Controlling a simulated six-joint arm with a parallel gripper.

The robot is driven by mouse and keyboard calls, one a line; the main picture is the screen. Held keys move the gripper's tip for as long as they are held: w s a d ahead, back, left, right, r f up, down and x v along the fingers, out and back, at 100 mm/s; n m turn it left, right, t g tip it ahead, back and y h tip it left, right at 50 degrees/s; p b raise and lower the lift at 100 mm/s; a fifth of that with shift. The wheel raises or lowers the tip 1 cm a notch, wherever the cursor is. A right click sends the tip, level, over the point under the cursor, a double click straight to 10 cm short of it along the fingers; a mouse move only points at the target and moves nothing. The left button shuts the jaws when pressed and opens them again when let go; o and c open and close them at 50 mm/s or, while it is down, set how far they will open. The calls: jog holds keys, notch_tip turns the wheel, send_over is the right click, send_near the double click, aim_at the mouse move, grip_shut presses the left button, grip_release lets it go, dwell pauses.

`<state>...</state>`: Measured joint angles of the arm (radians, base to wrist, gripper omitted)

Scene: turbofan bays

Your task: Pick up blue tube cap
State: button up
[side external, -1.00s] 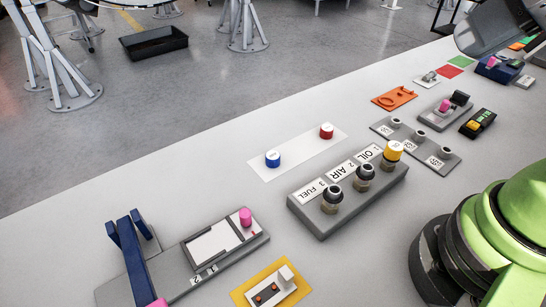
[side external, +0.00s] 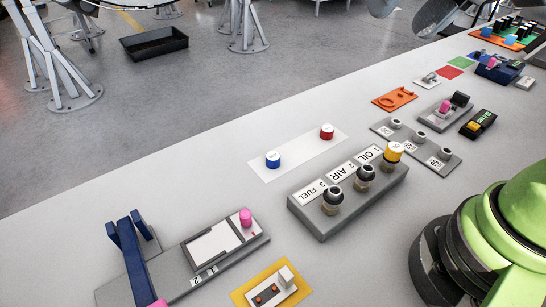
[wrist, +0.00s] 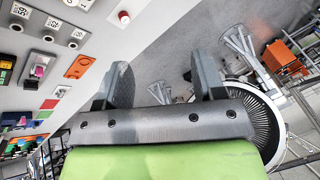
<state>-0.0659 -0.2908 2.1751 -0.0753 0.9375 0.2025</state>
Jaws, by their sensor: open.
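The blue tube cap (side external: 272,159) stands on the left end of a white strip (side external: 297,154) in the side view. A red cap (side external: 326,131) stands on the strip's right end and also shows in the wrist view (wrist: 124,17). The grey tube block (side external: 335,215) has three tubes labelled fuel, air and oil; a yellow cap (side external: 393,151) sits on the oil tube, and the other two are bare. My gripper (wrist: 162,78) is open and empty in the wrist view, well away from the blue cap, which is not seen there.
A grey fixture with blue uprights (side external: 130,245) and a yellow plate with a small box (side external: 270,287) are at the front left. An orange plate (side external: 394,97), grey sockets (side external: 416,143) and other small parts line the right. The bench left of the white strip is clear.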

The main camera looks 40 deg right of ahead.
jog(key=w+a+f+m+g, duration=0.1)
jog(key=w+a+f+g, duration=0.1)
jog(key=w+f, duration=0.5)
jog(key=m+g+h, duration=0.2)
jog(key=m+g, duration=0.1)
send_over(273, 156)
jog(key=f, duration=1.8)
jog(key=shift+d+f, duration=0.2)
jog(key=f, duration=0.5)
jog(key=shift+a+f, duration=0.25)
jog(key=shift+f, duration=0.1)
jog(key=shift+c, duration=0.2)
jog(key=c, duration=1)
